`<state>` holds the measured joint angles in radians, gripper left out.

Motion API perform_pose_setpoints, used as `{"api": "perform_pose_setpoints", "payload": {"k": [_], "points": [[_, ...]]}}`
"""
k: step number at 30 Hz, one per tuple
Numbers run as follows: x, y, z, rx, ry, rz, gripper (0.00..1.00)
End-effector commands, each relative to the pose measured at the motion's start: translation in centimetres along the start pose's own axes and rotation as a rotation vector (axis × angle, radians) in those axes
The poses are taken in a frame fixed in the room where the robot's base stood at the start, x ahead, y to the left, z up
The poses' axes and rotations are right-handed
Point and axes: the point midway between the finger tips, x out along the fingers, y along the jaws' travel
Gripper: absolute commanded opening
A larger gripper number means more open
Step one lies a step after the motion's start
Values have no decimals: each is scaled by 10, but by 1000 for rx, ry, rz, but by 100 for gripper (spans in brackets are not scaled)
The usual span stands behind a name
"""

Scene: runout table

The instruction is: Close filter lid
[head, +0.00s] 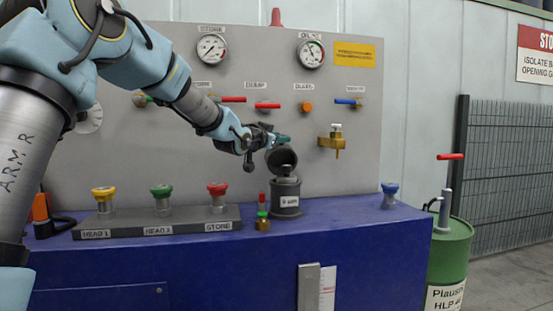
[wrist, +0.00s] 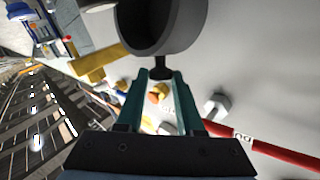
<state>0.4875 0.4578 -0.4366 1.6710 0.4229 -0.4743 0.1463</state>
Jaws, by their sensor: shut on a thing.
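The filter lid (head: 281,159) is a dark grey, hollow cap. It stands tilted up above the grey filter housing (head: 286,199), which sits on the blue bench and bears a small white label. In the wrist view the lid (wrist: 188,35) fills the top middle, with a short dark knob (wrist: 160,73) below it. My gripper (head: 281,139) is at the lid's upper edge, and its teal fingers (wrist: 160,82) are closed around the knob. The hinge between lid and housing cannot be made out clearly.
A brass tap (head: 332,142) sticks out of the panel to the right of the lid. Red levers (head: 267,106) and gauges (head: 311,53) are above. A small red-green-brass fitting (head: 262,213) is close beside the housing.

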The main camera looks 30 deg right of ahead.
Motion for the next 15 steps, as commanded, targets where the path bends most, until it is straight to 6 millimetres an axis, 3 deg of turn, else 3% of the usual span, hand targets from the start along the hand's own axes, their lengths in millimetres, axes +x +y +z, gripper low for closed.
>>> {"api": "perform_pose_setpoints", "payload": {"k": [1, 15], "points": [[-2, 5, 10, 19, 22, -10, 0], [-26, 28, 16, 188, 205, -81, 0]]}}
